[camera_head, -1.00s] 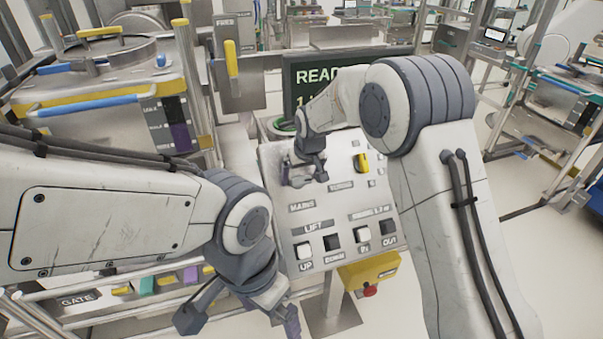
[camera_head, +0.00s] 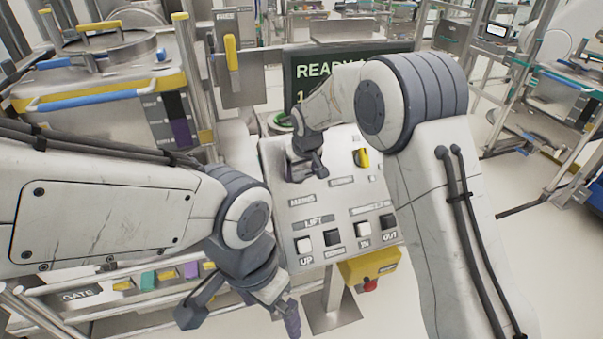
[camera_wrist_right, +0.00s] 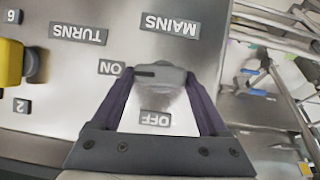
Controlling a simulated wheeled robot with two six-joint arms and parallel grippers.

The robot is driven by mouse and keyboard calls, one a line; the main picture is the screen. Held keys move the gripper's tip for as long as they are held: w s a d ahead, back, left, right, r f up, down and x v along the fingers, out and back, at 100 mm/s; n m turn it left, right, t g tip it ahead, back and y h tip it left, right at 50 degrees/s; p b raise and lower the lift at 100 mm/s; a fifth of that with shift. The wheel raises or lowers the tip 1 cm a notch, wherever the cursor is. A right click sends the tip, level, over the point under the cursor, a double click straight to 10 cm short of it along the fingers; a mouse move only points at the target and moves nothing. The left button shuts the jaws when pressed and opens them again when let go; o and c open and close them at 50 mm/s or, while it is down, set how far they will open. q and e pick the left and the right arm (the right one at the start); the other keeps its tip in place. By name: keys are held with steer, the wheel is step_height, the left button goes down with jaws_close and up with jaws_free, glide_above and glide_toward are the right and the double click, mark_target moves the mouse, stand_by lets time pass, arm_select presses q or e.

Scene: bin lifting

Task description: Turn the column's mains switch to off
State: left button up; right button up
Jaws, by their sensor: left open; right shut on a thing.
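The mains switch (camera_wrist_right: 160,76) is a grey rotary knob on the sloping metal control panel (camera_head: 277,230). In the right wrist view, where the panel appears upside down, its dark pointer mark faces left towards the ON label (camera_wrist_right: 111,68). The OFF label (camera_wrist_right: 155,118) lies between the switch and my gripper's palm. My right gripper (camera_wrist_right: 158,84) is shut on the switch, one dark finger on each side. In the head view my right gripper (camera_head: 307,172) covers the switch above the MAINS label (camera_head: 302,200). My left gripper (camera_head: 242,318) is open and empty, low left of the panel.
A yellow knob (camera_head: 361,158) sits at the panel's upper right. Several push buttons (camera_head: 333,239) line its lower part. A yellow box with a red button (camera_head: 370,284) hangs below. A READY display (camera_head: 300,85) stands behind. A lidded bin (camera_head: 105,60) is at back left.

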steer(key=shift+a+f+n+h+b, duration=0.1)
steer(key=shift+n+h+b, duration=0.2)
steer(key=shift+n+b, duration=0.2)
steer(key=n+t+h+b, duration=0.1)
steer(key=n+b, duration=0.3)
steer(key=b, duration=0.1)
steer(key=n+t+h+b, duration=0.1)
steer(key=n+t+b, duration=0.1)
steer(key=n+b, duration=0.2)
steer(key=a+n+t+h+b, duration=0.1)
steer(key=n+t+b, duration=0.1)
steer(key=b, duration=0.5)
steer(key=shift+s+f+n+h+b, duration=0.3)
steer(key=shift+s+n, duration=0.05)
steer(key=shift+n, duration=0.55)
steer(key=shift+r+n+t+b, duration=0.15)
steer(key=shift+n+t+b, duration=0.55)
steer(key=shift+n+b, duration=0.35)
steer(key=o, duration=1.2)
steer(key=shift+s, duration=0.1)
steer(key=shift+o, duration=0.2)
steer(key=v, duration=1)
steer(key=shift+s+r+b, duration=0.15)
steer(key=shift+r+b, duration=0.05)
steer(key=shift+b, duration=0.2)
